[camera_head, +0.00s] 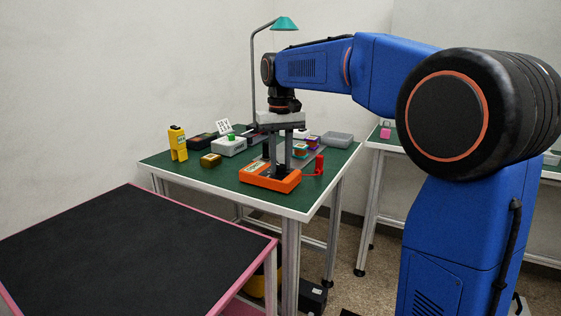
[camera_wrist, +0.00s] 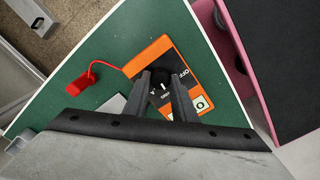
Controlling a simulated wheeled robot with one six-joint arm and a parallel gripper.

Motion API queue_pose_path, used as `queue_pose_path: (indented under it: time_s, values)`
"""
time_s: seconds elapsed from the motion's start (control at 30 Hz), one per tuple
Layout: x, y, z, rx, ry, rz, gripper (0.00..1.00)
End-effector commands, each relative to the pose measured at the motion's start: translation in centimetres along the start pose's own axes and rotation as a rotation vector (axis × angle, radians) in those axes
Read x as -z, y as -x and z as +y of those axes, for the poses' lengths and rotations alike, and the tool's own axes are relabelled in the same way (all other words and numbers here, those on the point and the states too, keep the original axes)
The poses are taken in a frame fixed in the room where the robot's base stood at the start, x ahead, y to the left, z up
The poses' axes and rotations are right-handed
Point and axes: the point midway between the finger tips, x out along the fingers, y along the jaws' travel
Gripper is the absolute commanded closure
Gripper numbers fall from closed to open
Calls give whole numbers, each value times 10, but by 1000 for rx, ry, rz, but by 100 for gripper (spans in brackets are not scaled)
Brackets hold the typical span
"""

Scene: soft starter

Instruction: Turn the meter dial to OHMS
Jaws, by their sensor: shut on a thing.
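The orange meter (camera_head: 262,185) lies near the front of the green table, under my gripper. It also shows in the wrist view (camera_wrist: 149,53), with its black dial (camera_wrist: 166,79) between my fingertips. My gripper (camera_head: 273,171) points straight down and is shut on the dial, with a finger on each side, as the wrist view (camera_wrist: 161,85) shows. The head view hides the dial behind the fingers.
The green table (camera_head: 310,191) also bears a yellow device (camera_head: 178,145), a brass-coloured block (camera_head: 211,160), a pale box with a green button (camera_head: 228,147), and a clear tray (camera_head: 337,140). A desk lamp (camera_head: 284,24) stands behind. A black-topped cart (camera_head: 130,250) is at the front left.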

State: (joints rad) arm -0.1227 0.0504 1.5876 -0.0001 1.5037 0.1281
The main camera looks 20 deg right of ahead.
Motion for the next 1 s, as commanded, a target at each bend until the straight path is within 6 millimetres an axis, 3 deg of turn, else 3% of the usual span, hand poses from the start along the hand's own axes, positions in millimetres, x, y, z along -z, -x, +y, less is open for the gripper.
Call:
queue_pose_path:
  time_s: [0.4,0.97,1.0]
  values:
    - [0,0,0,0,-201,1,98]
    - [0,0,0,0,-232,1,98]
    - [0,0,0,0,-232,1,74]
